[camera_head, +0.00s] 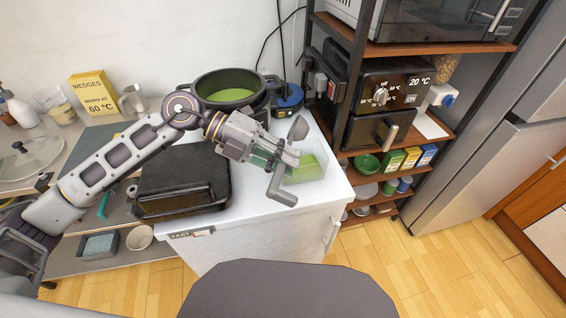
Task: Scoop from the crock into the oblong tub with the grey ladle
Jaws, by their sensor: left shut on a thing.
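The crock (225,103) is a dark round pot with green contents, standing at the back of the white counter. The oblong tub (318,174) is a clear container with green in it, near the counter's right edge. My left gripper (285,166) is shut on the grey ladle (298,128) and hangs at the tub's left side, partly covering it. The ladle's grey head shows just above the tub's back side; much of its handle is hidden by the gripper. I cannot tell whether the ladle holds anything. My right gripper is not in view.
A black lidded appliance (182,180) sits on the counter under my left arm. A blue-and-black device (289,98) stands beside the crock. A yellow box (93,93) stands at the back left.

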